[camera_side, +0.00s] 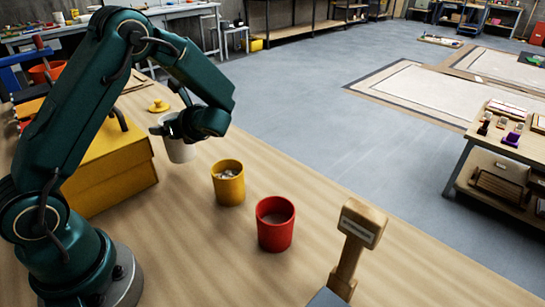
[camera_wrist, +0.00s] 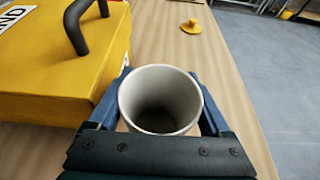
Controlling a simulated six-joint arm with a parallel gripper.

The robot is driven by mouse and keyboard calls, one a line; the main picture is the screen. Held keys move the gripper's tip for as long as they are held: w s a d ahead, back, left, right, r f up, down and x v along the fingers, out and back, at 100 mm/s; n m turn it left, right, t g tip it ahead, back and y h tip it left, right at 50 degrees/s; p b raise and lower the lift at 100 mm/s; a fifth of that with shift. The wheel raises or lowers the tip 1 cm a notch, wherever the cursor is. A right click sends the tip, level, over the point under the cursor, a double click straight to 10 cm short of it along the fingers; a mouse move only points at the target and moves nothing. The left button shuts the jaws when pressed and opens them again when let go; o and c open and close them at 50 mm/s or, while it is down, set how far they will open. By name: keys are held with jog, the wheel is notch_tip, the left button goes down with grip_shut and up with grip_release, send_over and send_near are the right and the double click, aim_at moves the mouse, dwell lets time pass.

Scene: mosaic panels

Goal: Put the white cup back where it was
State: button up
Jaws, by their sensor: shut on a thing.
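The white cup (camera_side: 180,150) is upright in my gripper (camera_side: 172,125), near the yellow box. In the wrist view the cup (camera_wrist: 160,98) sits between the two blue fingers of my gripper (camera_wrist: 162,100), which are shut on it from either side. Its open top faces the camera and its inside looks empty. I cannot tell whether its base touches the table. A yellow cup (camera_side: 229,184) with something grey in it stands on the table in front of it, and a red cup (camera_side: 275,224) stands beyond that, in a rough row.
A yellow box (camera_side: 110,165) with a dark handle (camera_wrist: 82,25) stands close to the left of the white cup. A small yellow knobbed lid (camera_side: 158,106) lies behind it. A wooden mallet-like stand (camera_side: 357,240) is at front right. The wooden table (camera_side: 330,210) is clear around the cups.

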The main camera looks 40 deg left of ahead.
jog(key=shift+f, duration=2)
jog(key=shift+f, duration=0.2)
jog(key=o, duration=1.2)
jog(key=shift+o, duration=0.2)
jog(key=shift+r, duration=0.1)
